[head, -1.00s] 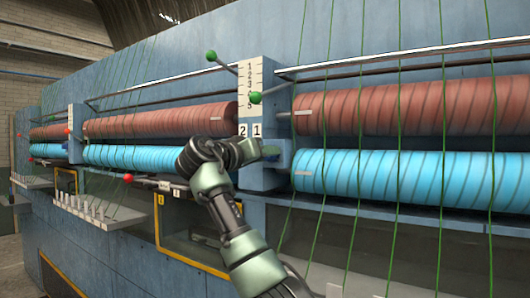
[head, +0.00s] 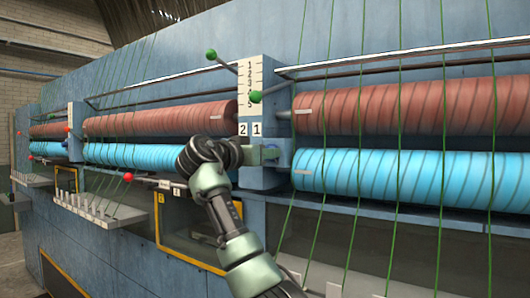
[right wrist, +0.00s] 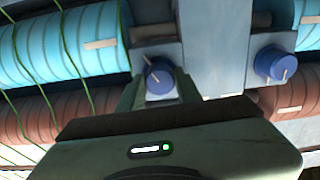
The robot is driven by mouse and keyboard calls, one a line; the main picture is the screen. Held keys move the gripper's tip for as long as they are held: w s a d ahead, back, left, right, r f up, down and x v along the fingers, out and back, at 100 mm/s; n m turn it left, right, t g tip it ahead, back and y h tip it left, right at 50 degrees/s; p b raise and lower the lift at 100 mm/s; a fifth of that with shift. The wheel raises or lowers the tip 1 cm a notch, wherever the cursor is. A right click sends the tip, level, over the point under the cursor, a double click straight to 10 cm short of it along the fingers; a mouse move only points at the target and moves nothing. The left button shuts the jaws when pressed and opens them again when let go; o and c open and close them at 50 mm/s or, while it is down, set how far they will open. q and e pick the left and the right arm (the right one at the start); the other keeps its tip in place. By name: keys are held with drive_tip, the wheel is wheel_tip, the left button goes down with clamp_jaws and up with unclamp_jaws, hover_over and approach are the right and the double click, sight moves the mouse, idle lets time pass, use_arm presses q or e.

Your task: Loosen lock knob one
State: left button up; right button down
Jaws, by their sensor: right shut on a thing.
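In the right wrist view, which looks inverted, a blue knob (right wrist: 158,77) with a pale pointer line sits between the fingers of my right gripper (right wrist: 160,88). The gripper is shut on this knob. A second blue knob (right wrist: 275,64) stands free to the right in that view. In the head view my right gripper (head: 264,154) is at the blue post, just below the number plate 1 (head: 257,129), with number plate 2 (head: 242,129) to its left. The held knob is mostly hidden there. My left gripper is not in view.
Brown rollers (head: 410,108) and cyan rollers (head: 400,178) flank the post, with green strands running in front. Green-ended levers (head: 255,97) stick out above the gripper beside a numbered scale (head: 250,82). A white pegged shelf (head: 95,208) juts out at the left.

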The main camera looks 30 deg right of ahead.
drive_tip(key=shift+r, duration=0.25)
drive_tip(key=c, duration=1)
unclamp_jaws()
drive_tip(key=shift+o, duration=0.2)
drive_tip(key=shift+f, duration=0.1)
drive_tip(key=b+v, duration=0.3)
drive_tip(key=v, duration=0.5)
drive_tip(key=shift+b, duration=0.3)
